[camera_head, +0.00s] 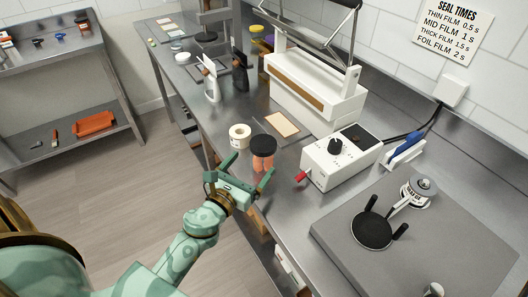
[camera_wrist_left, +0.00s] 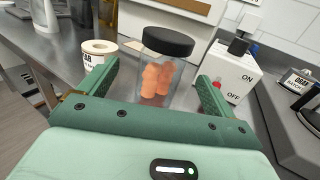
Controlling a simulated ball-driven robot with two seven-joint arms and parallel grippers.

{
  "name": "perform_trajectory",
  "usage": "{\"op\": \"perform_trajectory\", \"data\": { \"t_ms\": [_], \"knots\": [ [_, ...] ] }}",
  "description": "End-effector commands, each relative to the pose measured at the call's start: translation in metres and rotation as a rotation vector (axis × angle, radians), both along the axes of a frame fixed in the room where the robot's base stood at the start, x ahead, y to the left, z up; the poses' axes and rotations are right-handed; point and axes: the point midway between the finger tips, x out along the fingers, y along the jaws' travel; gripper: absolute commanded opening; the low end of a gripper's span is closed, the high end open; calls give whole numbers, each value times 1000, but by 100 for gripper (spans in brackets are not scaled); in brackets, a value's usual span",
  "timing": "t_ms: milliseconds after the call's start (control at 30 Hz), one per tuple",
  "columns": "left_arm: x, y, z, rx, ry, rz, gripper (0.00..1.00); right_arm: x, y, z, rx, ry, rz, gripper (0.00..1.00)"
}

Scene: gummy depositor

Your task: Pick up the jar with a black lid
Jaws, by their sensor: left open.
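The clear jar (camera_head: 263,162) with a black lid (camera_head: 262,146) and orange-pink contents stands upright on the steel counter. My left gripper (camera_head: 247,170) is open just in front of the jar, its fingers pointing toward it. In the left wrist view the jar (camera_wrist_left: 157,82) stands ahead, between the lines of the two green fingers, with its black lid (camera_wrist_left: 168,41) at the top. The open left gripper (camera_wrist_left: 158,90) holds nothing. I cannot tell whether the fingertips reach beside the jar. My right gripper is not in view.
A cream label roll (camera_head: 240,137) stands just left of the jar. A white control box (camera_head: 340,158) with a red lever is to its right. A white sealer (camera_head: 312,92) stands behind. The counter's front edge runs close by the jar.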

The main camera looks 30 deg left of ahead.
Motion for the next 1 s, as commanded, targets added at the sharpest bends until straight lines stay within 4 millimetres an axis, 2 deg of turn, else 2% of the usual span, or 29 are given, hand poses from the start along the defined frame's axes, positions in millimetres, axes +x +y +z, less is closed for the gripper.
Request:
{"op": "perform_trajectory", "data": {
  "t_ms": [100, 300, 600, 867, 1000],
  "knots": [
    [21, -1, 1, -1, -1, 0, 91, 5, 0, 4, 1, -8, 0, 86],
    [37, -3, 0, -3, 0, 0, 91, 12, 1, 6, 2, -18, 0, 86],
    [80, -8, 1, -3, 2, 0, 91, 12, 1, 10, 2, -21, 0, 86],
    [83, -8, 0, -3, 4, 0, 91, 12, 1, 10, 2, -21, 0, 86],
    [83, -9, 0, -3, 4, 0, 52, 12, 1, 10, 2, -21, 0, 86]
  ]
}}
